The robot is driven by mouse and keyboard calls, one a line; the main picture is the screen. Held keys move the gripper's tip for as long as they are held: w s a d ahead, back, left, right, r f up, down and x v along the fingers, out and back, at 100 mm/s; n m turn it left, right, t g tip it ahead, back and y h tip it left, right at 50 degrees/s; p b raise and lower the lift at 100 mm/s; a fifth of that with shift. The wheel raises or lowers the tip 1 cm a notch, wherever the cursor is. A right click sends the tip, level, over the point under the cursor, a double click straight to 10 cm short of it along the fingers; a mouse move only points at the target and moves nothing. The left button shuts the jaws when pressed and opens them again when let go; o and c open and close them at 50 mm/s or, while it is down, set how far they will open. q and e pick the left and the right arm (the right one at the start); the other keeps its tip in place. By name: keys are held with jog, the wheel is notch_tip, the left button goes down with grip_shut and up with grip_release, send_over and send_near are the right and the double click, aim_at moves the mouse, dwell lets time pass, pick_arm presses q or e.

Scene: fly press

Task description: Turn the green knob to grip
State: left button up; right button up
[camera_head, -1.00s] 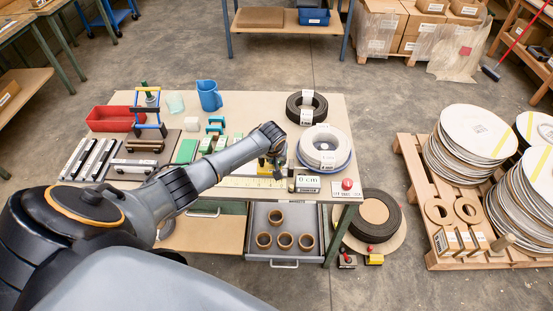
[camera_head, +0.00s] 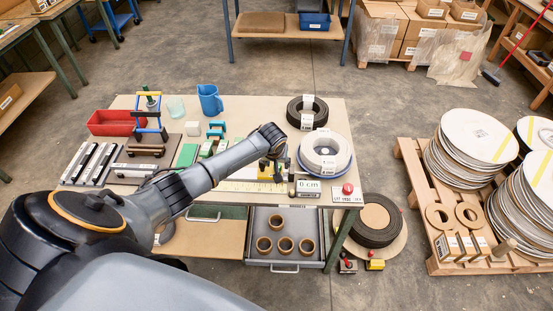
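My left arm reaches in from the lower left over the workbench (camera_head: 335,115). Its wrist ends above the bench's right half. My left gripper (camera_head: 276,168) is mostly hidden below the wrist, beside a small yellow-and-black item (camera_head: 264,171); its fingers are too small and covered to read. I cannot tell whether this is the task's green knob; another may be hidden under my wrist. My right gripper is not in view.
A red bin (camera_head: 110,122), a blue jug (camera_head: 209,98), a black coil (camera_head: 307,112) and a white coil (camera_head: 325,150) stand on the bench. A red button (camera_head: 348,188) sits at the front right corner. An open drawer (camera_head: 285,266) with several rings juts out below. A loaded pallet (camera_head: 412,190) stands right.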

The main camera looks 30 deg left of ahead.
pick_arm(q)
jog(key=shift+v, duration=3)
jog(key=shift+d, duration=0.15)
